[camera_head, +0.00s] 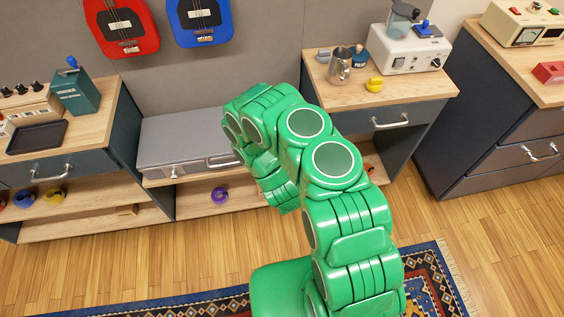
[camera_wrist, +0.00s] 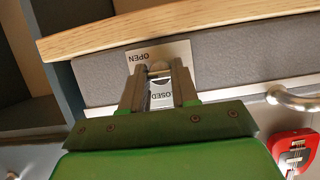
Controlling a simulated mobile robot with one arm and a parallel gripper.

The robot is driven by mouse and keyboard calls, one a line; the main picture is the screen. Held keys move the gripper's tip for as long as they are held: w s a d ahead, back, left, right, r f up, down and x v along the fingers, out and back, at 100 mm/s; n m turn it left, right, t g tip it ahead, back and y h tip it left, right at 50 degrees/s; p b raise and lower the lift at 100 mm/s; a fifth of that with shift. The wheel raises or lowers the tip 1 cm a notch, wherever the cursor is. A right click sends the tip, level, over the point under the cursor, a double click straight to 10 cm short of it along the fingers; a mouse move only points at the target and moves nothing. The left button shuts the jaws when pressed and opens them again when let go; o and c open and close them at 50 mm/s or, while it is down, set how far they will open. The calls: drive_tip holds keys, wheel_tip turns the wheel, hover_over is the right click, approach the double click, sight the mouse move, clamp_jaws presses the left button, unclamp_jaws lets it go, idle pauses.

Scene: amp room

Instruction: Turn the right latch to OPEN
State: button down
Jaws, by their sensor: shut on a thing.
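The grey case (camera_head: 185,130) lies on the low shelf in the head view, with its left latch (camera_head: 174,172) and handle (camera_head: 221,163) on the front. My green arm hides its right end there, and my fingertips do not show. In the wrist view, which is upside down, my gripper (camera_wrist: 159,70) is at the right latch (camera_wrist: 159,68). Its two fingers are closed on the latch knob. A plate with OPEN (camera_wrist: 143,57) and CLOSED (camera_wrist: 161,97) lies behind the knob. The fingers partly cover the latch, so its exact angle is unclear. The case handle (camera_wrist: 295,98) is beside it.
A wooden shelf edge (camera_wrist: 190,22) runs close to the latch in the wrist view. Cabinets flank the case; the right one has a drawer handle (camera_head: 389,121). A purple ring (camera_head: 219,195) sits on the bottom shelf. Wood floor (camera_head: 190,255) is clear in front.

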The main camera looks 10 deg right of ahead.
drive_tip(key=c, duration=0.8)
unclamp_jaws()
drive_tip(key=shift+c, duration=0.2)
drive_tip(key=shift+n, duration=0.3)
